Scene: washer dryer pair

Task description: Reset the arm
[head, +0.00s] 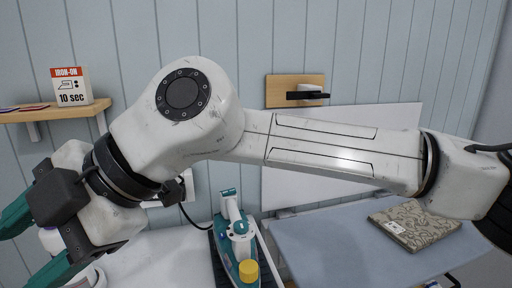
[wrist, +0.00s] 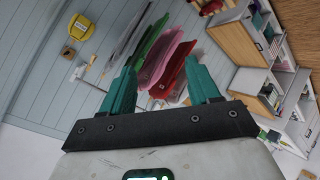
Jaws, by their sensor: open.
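My arm (head: 315,148) stretches across the head view from the right edge to the left, in front of the wall. My gripper (head: 34,243) is at the lower left, its teal fingers spread and partly cut off by the picture's edge. In the wrist view my gripper (wrist: 160,88) shows both teal fingers apart with nothing held between them. Behind the gap, farther off, are red, pink and green hanging cloths (wrist: 172,65).
A teal-and-white iron (head: 238,240) stands on the white surface below my arm. A patterned folded cloth (head: 415,224) lies on the blue ironing board (head: 330,240). An "IRON-ON 10 sec" box (head: 72,87) sits on a wooden shelf (head: 40,113) at left. Wall bracket (head: 295,91) is behind.

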